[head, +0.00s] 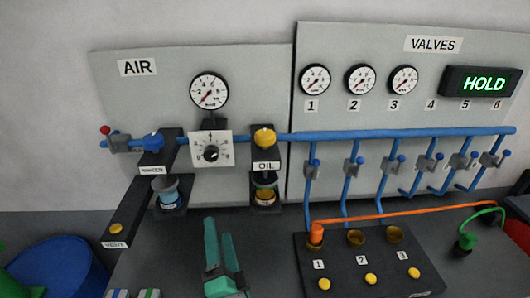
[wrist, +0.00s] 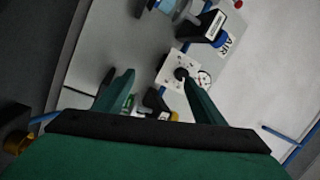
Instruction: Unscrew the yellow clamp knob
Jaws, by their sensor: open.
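My gripper (head: 218,228) is open and empty over the dark bench, below the AIR panel in the head view. Its green fingers stand apart in the wrist view (wrist: 157,77). Several yellow knobs show; which one is the clamp knob I cannot tell. One yellow knob (head: 115,229) sits on a dark arm at the left. Three small ones, knob 1 (head: 324,284), knob 2 (head: 370,279) and knob 3 (head: 414,272), sit on the front of a black block (head: 340,264). A larger yellow knob (head: 264,137) tops the OIL unit. My gripper touches none of them.
The black block has brass sockets; an orange plug (head: 316,233) with an orange hose stands in socket 1. A green hose plug (head: 467,242) lies at the right. A blue drum (head: 58,268) is at lower left. Blue pipes and a dial box (head: 211,149) project from the panels.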

